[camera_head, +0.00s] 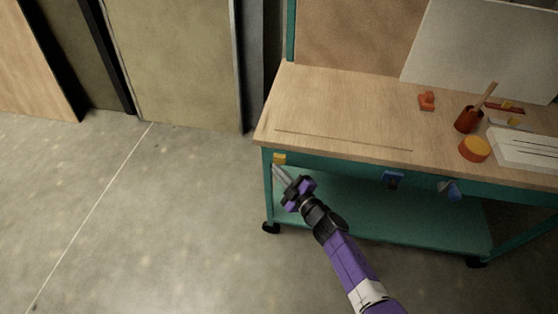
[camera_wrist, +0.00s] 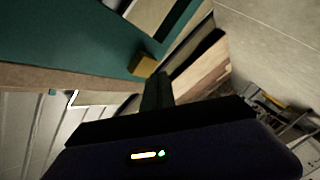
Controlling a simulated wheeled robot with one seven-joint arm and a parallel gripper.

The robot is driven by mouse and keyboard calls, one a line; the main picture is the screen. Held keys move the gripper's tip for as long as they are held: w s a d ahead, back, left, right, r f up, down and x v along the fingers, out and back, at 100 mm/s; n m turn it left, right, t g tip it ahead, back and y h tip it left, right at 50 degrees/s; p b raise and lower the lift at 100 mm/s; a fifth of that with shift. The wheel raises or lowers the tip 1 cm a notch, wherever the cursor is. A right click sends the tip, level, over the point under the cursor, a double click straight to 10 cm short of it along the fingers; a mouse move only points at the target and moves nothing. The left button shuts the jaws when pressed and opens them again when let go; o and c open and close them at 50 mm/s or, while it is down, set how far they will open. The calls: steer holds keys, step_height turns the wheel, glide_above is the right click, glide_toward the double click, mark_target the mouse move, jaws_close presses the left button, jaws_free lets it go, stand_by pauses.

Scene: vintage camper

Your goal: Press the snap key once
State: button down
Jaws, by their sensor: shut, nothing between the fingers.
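A small yellow block (camera_head: 279,158), which looks like the snap key, sits on the teal front edge of the workbench near its left corner. In the wrist view the yellow block (camera_wrist: 144,65) projects from the teal face, just beyond my fingertips. My gripper (camera_head: 278,170) is shut and empty, its tips just below the yellow block in the head view. In the wrist view the dark fingers (camera_wrist: 157,85) point toward the block. I cannot tell whether they touch it.
The wooden benchtop (camera_head: 340,115) holds an orange piece (camera_head: 427,101), a red cup (camera_head: 467,120) with a stick, a round orange-yellow item (camera_head: 474,149) and a white slotted block (camera_head: 525,148). Blue fittings (camera_head: 393,179) sit along the front edge. The floor at left is clear.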

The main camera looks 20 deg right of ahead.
steer(key=shift+w, duration=0.1)
stand_by(0.7)
steer(key=shift+w+d, duration=0.25)
steer(key=shift+w+d, duration=0.35)
steer(key=shift+w, duration=0.1)
stand_by(1.2)
steer(key=shift+s, duration=0.1)
steer(key=shift+s+a, duration=0.55)
steer(key=shift+s, duration=0.15)
steer(key=shift+s+a+p, duration=0.3)
steer(key=shift+s+a, duration=0.45)
steer(key=shift+s, duration=0.3)
steer(key=shift+s+a+p, duration=0.25)
steer(key=shift+s+a, duration=0.5)
steer(key=shift+s, duration=0.25)
